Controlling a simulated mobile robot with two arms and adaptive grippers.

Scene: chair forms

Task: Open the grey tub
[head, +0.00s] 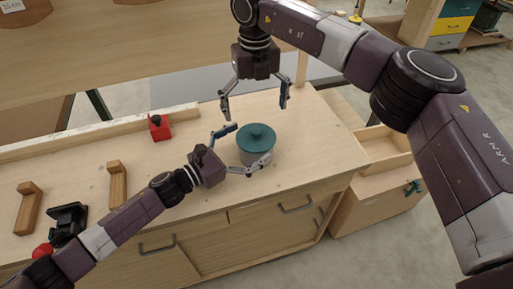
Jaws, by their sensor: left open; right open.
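The grey tub (255,156) stands upright on the wooden workbench. Its teal lid (257,132) with a round knob is on top. My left gripper (253,143) is open, with one finger at the tub's upper left and the other across its lower front. I cannot tell whether the fingers touch it. My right gripper (256,112) is open and empty, pointing down above and behind the tub, with its fingers spread apart. The lower front of the tub is partly hidden by my left finger.
A red block (159,128) with a black knob sits at the back of the workbench (205,204). Wooden handle-like pieces (117,184) and a black device (68,222) are at the left. An open drawer (383,150) is at the right. The bench right of the tub is clear.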

